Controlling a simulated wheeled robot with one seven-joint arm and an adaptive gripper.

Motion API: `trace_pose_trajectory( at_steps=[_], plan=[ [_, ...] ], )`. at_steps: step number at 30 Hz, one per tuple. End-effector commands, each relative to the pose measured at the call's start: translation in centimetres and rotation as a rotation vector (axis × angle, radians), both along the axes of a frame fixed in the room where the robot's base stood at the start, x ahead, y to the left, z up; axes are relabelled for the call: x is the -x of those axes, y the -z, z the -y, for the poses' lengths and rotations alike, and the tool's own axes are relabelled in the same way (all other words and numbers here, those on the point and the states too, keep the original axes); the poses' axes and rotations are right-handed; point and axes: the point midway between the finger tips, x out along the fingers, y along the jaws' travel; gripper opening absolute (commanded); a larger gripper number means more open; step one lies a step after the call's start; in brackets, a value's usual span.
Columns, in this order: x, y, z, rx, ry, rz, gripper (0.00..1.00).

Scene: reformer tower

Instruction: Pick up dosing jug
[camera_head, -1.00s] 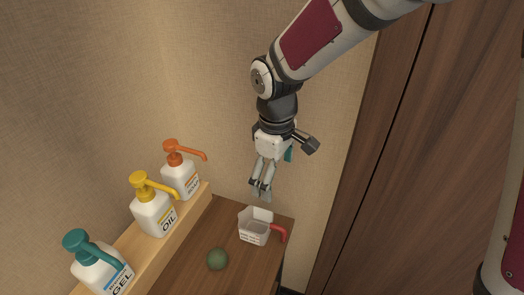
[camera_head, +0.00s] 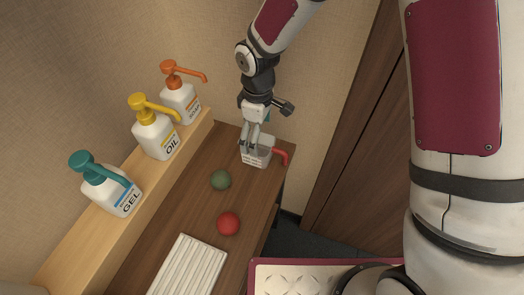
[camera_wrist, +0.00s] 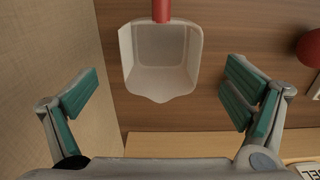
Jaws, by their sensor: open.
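The dosing jug (camera_head: 257,157) is a small white square jug with a red handle (camera_head: 281,154). It stands on the brown wooden table near its far end. In the wrist view the jug (camera_wrist: 161,58) is seen from above, with its spout toward the bottom and its handle at the top edge. My gripper (camera_head: 251,146) is at the jug in the head view and partly covers its left side. In the wrist view my gripper (camera_wrist: 158,100) is open, its teal pads wide apart, with the jug ahead between and beyond them. I see no contact.
Three pump bottles, orange-topped (camera_head: 181,103), yellow-topped (camera_head: 156,134) and teal-topped (camera_head: 110,189), stand on a light wooden ledge (camera_head: 130,224) left of the jug. A green ball (camera_head: 220,180), a red ball (camera_head: 228,223) and a white slatted tray (camera_head: 188,268) lie nearer on the table.

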Motion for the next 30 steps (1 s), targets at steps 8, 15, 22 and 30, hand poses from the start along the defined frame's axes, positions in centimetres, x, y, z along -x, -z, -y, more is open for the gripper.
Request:
trace_pose_trajectory(
  at_steps=[8, 15, 22, 30],
  plan=[
    [0.6, 3.6, 0.9, 0.002, -0.002, -0.004, 0.95],
    [0.4, 5.1, 0.9, 0.000, 0.000, 0.000, 0.95],
    [0.4, 5.0, 0.9, 0.000, 0.000, 0.000, 0.81],
    [0.4, 5.0, 0.9, 0.000, 0.000, 0.000, 0.41]
  ],
)
